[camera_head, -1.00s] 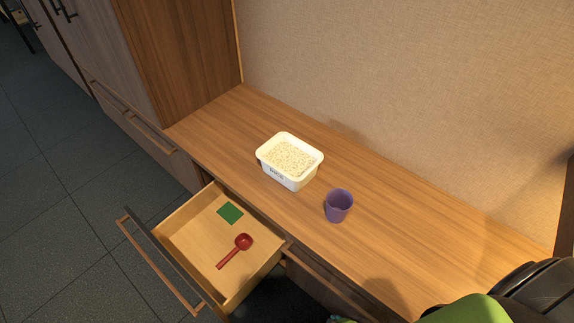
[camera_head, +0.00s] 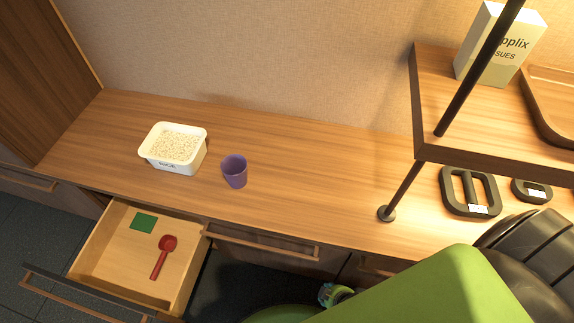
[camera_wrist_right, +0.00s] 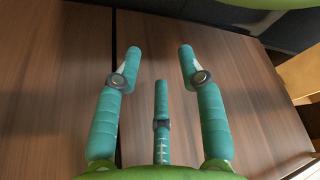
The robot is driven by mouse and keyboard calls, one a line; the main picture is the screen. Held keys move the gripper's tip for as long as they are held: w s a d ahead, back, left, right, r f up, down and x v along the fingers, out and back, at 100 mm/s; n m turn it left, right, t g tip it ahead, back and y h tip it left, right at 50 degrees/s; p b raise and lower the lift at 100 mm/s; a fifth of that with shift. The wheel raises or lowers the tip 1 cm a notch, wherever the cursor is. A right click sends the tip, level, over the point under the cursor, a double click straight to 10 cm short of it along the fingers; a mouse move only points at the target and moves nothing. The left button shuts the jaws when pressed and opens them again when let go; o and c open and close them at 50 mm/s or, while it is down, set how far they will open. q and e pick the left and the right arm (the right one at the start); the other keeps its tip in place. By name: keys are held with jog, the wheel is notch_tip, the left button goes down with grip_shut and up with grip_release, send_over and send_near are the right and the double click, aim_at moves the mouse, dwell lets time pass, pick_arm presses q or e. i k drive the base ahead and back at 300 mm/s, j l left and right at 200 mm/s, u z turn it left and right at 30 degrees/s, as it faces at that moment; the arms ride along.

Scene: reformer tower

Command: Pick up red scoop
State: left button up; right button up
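The red scoop (camera_head: 163,257) lies in the open drawer (camera_head: 99,279) in the head view, its bowl toward the counter and its handle toward the drawer front. My right gripper (camera_wrist_right: 160,66) shows in the right wrist view with its teal fingers spread apart and nothing between them. It faces brown wooden cabinet fronts, and the scoop does not show in that view. In the head view, my green right arm covers the lower right, well to the right of the scoop. My left gripper is in neither current view.
A green square (camera_head: 143,222) lies in the drawer near the scoop. A white tub (camera_head: 177,165) of pale grains and a purple cup (camera_head: 235,171) stand on the counter (camera_head: 315,190).

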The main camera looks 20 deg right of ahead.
aim_at(167, 243)
jog(key=z, duration=0.2)
jog(key=u, duration=1)
